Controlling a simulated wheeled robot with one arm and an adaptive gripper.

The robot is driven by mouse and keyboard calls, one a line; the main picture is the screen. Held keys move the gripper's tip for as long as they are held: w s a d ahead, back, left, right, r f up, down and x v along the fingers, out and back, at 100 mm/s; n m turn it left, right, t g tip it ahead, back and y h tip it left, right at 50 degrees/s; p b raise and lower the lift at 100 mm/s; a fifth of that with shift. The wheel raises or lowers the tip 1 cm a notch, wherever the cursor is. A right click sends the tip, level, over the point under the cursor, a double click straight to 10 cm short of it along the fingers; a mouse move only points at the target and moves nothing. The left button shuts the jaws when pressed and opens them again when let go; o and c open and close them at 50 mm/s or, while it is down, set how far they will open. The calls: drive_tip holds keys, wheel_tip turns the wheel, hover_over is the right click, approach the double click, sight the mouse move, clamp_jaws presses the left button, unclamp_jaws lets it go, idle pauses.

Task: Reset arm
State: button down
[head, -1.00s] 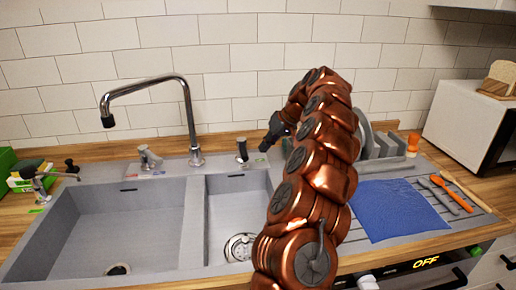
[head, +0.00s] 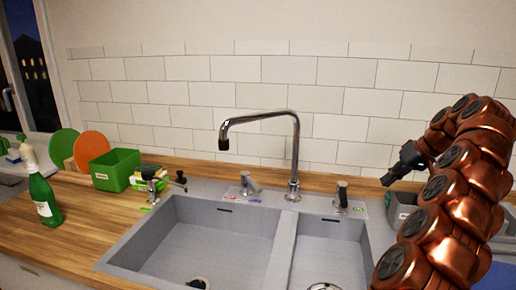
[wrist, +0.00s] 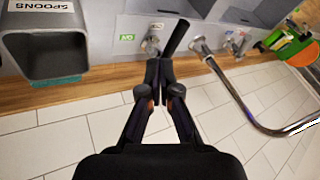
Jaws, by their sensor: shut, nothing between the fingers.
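My copper arm stands at the right of the head view, and my gripper (head: 388,180) is at its far end, in the air above the right rim of the sink. In the wrist view my gripper (wrist: 166,75) has its two dark fingers together, with nothing between them. The wrist view is upside down, with the tiled wall at the bottom. A grey holder labelled SPOONS (wrist: 62,45) is beside the fingers there. The chrome tap (head: 293,150) stands left of my gripper and apart from it.
The double sink (head: 215,240) is empty. A green bottle (head: 43,195), a green box (head: 116,168), and green and orange boards (head: 90,148) stand on the left counter. A small dark lever (head: 341,195) rises from the sink rim below my gripper.

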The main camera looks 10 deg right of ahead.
drive_tip(key=s+a+r+n+g+p, duration=0.1)
drive_tip(key=s+a, duration=0.2)
drive_tip(key=a, duration=0.7)
drive_tip(key=s+a+r+n+g, duration=0.1)
drive_tip(key=s+a+g, duration=0.15)
drive_tip(key=a, duration=0.75)
drive_tip(key=s+a+r+n+g+p, duration=0.1)
drive_tip(key=s+a, duration=0.3)
drive_tip(key=a, duration=0.6)
drive_tip(key=s+a+f+h+p, duration=0.1)
drive_tip(key=s+a+f, duration=0.1)
drive_tip(key=s, duration=0.4)
drive_tip(key=s+a+f+h, duration=0.1)
drive_tip(key=s+a+f, duration=0.2)
drive_tip(key=s, duration=0.2)
drive_tip(key=s+d+f+m+g+h, duration=0.1)
drive_tip(key=s+f, duration=0.3)
drive_tip(key=s, duration=0.4)
drive_tip(key=s+d+f+g+h+p, duration=0.1)
drive_tip(key=s+f, duration=0.3)
drive_tip(key=s, duration=0.4)
drive_tip(key=shift+s+f+m, duration=0.2)
drive_tip(key=shift+s+m, duration=0.1)
drive_tip(key=shift+m, duration=0.1)
drive_tip(key=shift+a, duration=0.1)
